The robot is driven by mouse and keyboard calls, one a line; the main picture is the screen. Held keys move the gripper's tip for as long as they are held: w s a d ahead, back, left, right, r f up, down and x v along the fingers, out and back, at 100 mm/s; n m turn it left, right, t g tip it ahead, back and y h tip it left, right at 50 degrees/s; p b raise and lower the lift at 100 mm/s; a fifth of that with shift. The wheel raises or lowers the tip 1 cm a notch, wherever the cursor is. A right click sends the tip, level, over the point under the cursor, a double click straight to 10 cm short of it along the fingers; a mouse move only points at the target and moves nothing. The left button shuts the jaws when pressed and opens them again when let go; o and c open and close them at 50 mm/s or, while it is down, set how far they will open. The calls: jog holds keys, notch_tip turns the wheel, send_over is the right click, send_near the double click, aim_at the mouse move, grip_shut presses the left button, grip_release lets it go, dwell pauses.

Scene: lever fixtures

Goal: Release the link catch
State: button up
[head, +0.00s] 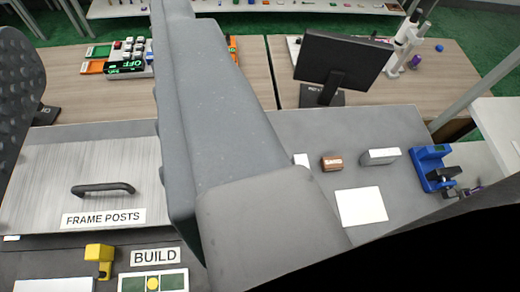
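I cannot tell for sure which thing is the link catch. A yellow block-shaped fixture (99,258) stands at the lower left, beside the "BUILD" label (155,256). A blue fixture with black parts (432,168) sits at the right end of the grey bench. My large grey arm link crosses the middle of the head view and hides part of the benches behind it. My gripper's fingers do not show.
A panel (120,165) with a black handle (103,189) and a "FRAME POSTS" label (103,217) is at left. A brown block (332,163), grey block (381,156) and white sheet (361,207) lie on the bench. A black monitor (340,62) stands behind.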

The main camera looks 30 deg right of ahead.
jog(key=w+d+f+m+g+h+p, duration=0.1)
jog(key=w+d+f+g+p, duration=0.25)
jog(key=w+f+g, duration=0.45)
jog(key=w+d+f+g+h+p, duration=0.1)
jog(key=w+d+f+g+p, duration=0.2)
jog(key=w+f+p, duration=0.45)
jog(key=d+f+g+p, duration=0.1)
jog(key=f, duration=0.6)
jog(key=s+d+f+m+g+p, duration=0.1)
jog(key=d+f+g, duration=0.1)
jog(key=f, duration=0.5)
jog(key=s+d+f+g, duration=0.1)
jog(key=d+f, duration=0.1)
jog(key=f, duration=0.6)
jog(key=shift+s+d+g+p, duration=0.15)
jog(key=shift+s+g+p, duration=0.05)
jog(key=shift+g+p, duration=0.2)
jog(key=c, duration=0.7)
